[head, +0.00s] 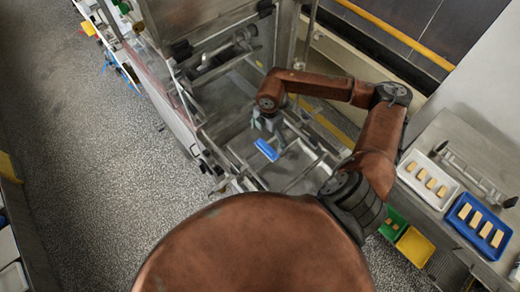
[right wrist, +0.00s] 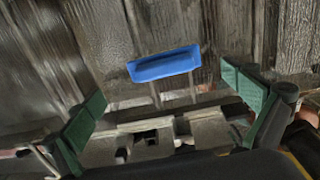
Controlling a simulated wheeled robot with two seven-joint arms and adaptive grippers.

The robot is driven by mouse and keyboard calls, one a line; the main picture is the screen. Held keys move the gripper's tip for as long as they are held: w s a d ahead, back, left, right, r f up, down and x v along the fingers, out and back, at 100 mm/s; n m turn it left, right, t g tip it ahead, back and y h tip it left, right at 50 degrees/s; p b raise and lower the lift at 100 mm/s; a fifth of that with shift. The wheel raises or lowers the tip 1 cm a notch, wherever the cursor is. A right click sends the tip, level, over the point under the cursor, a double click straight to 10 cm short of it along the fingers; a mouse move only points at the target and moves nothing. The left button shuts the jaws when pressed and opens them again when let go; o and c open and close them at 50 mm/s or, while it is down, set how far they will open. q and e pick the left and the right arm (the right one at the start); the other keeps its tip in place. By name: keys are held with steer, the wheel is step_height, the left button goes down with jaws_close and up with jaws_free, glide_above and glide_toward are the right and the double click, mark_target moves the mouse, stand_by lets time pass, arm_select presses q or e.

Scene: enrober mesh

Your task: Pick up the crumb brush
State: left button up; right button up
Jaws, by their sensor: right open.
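The crumb brush appears to be the blue oblong piece (head: 266,150) in the metal machine ahead of me. In the right wrist view the blue piece (right wrist: 165,65) lies crosswise near the middle, with two pale prongs or supports below it. My right gripper (head: 267,123) hangs over the machine close to the blue piece. In the right wrist view its green-padded fingers (right wrist: 163,92) are spread wide, with the blue piece ahead of and between them, not gripped. Bristles are not visible. My left gripper is out of view.
Metal frame bars and panels of the machine (head: 225,85) surround the blue piece. On the right, a steel table (head: 455,150) holds a white tray (head: 410,178) and a blue tray (head: 460,222) with tan bars. Green (head: 393,224) and yellow bins (head: 415,247) stand below.

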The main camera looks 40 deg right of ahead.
mark_target(267, 147)
steer(key=f, duration=0.1)
steer(key=f+p, duration=0.1)
steer(key=f, duration=0.1)
steer(key=shift+s+a, duration=0.2)
step_height(267, 147, down, 3)
steer(key=shift+a+f+p, duration=0.1)
steer(key=shift+p, duration=0.6)
steer(key=shift+f, duration=0.15)
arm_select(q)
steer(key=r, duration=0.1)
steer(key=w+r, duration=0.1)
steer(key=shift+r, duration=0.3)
arm_select(e)
steer(key=shift+c, duration=0.4)
steer(key=shift+s, duration=0.1)
steer(key=c, duration=0.8)
steer(key=shift+s+f, duration=0.1)
steer(key=shift+s, duration=0.05)
steer(key=c, duration=0.7)
